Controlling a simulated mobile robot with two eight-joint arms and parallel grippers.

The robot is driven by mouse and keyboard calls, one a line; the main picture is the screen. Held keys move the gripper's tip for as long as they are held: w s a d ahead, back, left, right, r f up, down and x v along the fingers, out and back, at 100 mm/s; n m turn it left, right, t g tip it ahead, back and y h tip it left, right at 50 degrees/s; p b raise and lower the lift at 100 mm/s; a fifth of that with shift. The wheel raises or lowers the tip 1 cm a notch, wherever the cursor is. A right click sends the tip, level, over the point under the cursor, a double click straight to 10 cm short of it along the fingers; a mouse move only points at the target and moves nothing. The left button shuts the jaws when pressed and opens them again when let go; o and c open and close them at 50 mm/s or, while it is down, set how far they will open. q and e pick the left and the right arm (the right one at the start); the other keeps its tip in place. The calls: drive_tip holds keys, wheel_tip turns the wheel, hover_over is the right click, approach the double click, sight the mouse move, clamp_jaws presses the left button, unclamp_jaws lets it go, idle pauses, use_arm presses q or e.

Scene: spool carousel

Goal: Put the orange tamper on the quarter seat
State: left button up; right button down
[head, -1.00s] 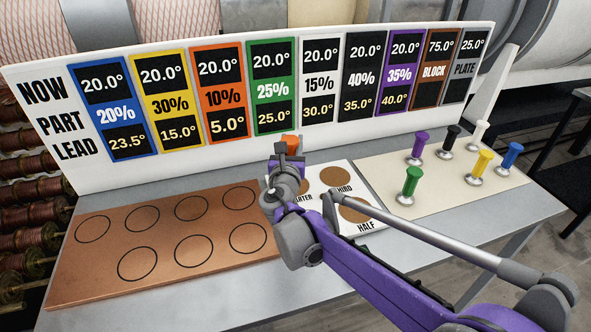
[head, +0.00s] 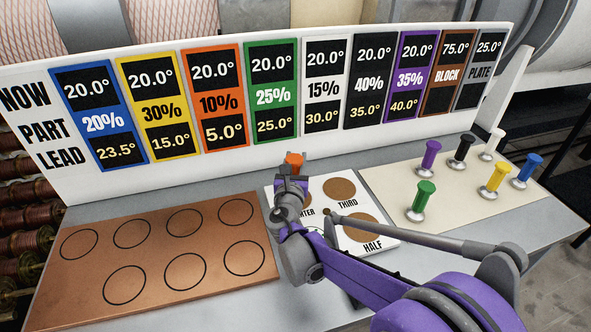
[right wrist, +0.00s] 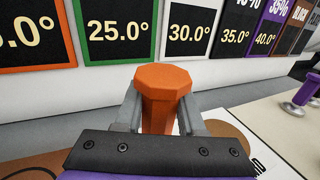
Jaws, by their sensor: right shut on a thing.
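The orange tamper (head: 294,159) is in my right gripper (head: 292,182), over the left part of the white seat card. In the right wrist view the tamper's orange handle (right wrist: 162,90) stands upright between the two grey fingers, which are shut on it. The white card (head: 392,233) has brown round seats marked third (head: 339,188) and half (head: 358,226). The quarter seat (head: 308,204) is mostly hidden behind my right gripper and arm. The tamper's lower end is hidden, so I cannot tell whether it touches the card. My left gripper is not in view.
A copper-brown plate (head: 190,240) with several empty circles lies at left. A cream mat (head: 385,185) at right holds several tampers, including green (head: 424,197), purple (head: 430,157), yellow (head: 497,176) and blue (head: 528,168). A white sign board (head: 40,105) stands behind the table.

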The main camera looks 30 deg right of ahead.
drive_tip(key=shift+f, duration=1.3)
drive_tip(key=c, duration=0.5)
unclamp_jaws()
drive_tip(key=shift+f, duration=0.1)
drive_tip(key=shift+s+a, duration=0.2)
drive_tip(key=v, duration=1.1)
drive_tip(key=shift+s+a, duration=0.1)
drive_tip(key=shift+s, duration=0.1)
